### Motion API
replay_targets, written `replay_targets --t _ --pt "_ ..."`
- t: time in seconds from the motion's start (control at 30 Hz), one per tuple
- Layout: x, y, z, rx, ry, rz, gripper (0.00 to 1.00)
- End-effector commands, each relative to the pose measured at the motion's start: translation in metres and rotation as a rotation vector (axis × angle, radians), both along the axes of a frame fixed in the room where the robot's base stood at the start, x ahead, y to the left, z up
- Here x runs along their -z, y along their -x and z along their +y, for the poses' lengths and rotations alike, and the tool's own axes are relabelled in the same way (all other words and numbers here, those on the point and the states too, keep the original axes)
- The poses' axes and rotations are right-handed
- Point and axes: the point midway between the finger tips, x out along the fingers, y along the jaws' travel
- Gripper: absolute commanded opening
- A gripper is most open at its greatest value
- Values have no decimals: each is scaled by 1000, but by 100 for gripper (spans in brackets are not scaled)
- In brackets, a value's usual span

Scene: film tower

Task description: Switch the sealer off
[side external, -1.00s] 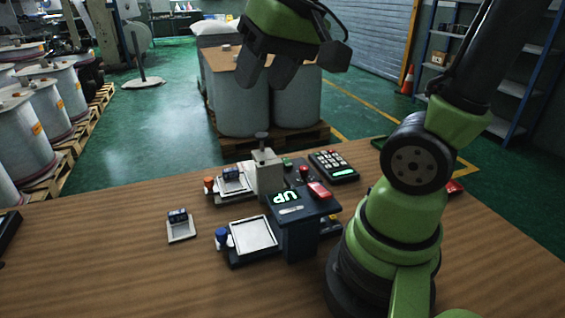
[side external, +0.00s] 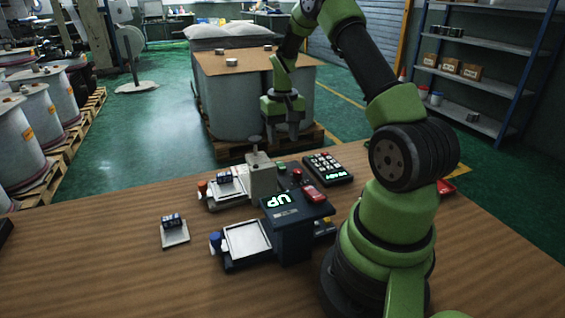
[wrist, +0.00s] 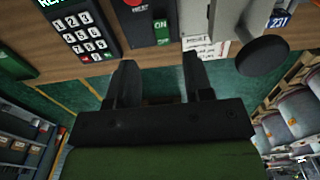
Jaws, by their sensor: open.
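My gripper (side external: 285,128) hangs beyond the far edge of the table with its fingers pointing down. In the wrist view its two fingers (wrist: 160,72) are apart with nothing between them. A beige press (side external: 262,178) with a dark round knob on top stands near the far edge; I cannot tell for certain whether it is the sealer. Beside it is a small dark control box (wrist: 148,30) with a red button (wrist: 133,3) and a green "ON" switch (wrist: 161,32). In the side view the green piece (side external: 281,166) and the red button (side external: 297,174) are small.
A keypad (side external: 328,169) with a lit display lies right of the press. Drums (side external: 230,110) stand beyond the table.

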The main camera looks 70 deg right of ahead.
Motion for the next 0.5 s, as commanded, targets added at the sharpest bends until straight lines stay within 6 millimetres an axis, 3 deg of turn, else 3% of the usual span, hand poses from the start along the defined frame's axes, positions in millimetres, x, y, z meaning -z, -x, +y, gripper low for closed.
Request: replay_targets --t 0.3,0.5 --pt "60 1 1 0 -2 4 47" --pt "80 0 1 1 1 1 47"
